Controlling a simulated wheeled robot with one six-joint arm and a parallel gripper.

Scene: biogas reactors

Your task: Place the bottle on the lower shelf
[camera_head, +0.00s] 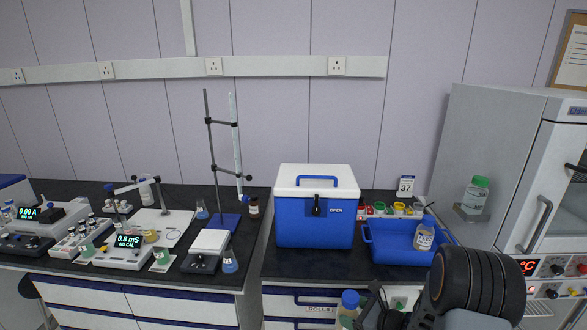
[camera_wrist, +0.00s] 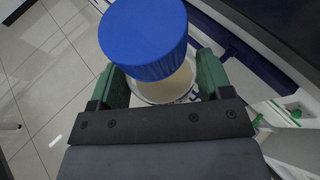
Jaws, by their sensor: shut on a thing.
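A bottle with a blue cap (camera_head: 349,299) shows at the bottom edge of the head view. In the wrist view the blue cap (camera_wrist: 143,38) fills the upper middle and covers most of the pale body below it. My gripper (camera_wrist: 162,84) has its green fingers on either side of the bottle, shut on it. In the head view my gripper (camera_head: 372,312) is low in front of the bench, just right of the bottle. No shelf that I can identify as the lower one is visible. A small side shelf (camera_head: 464,213) on the white cabinet carries a green-capped bottle (camera_head: 475,195).
The white cabinet (camera_head: 490,130) with a handled door stands at right. A blue tray (camera_head: 378,250) holding a bottle (camera_head: 424,236) and a blue-white cooler box (camera_head: 316,215) occupy the bench. Lab instruments crowd the left bench. Tiled floor (camera_wrist: 40,70) shows beside the bottle.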

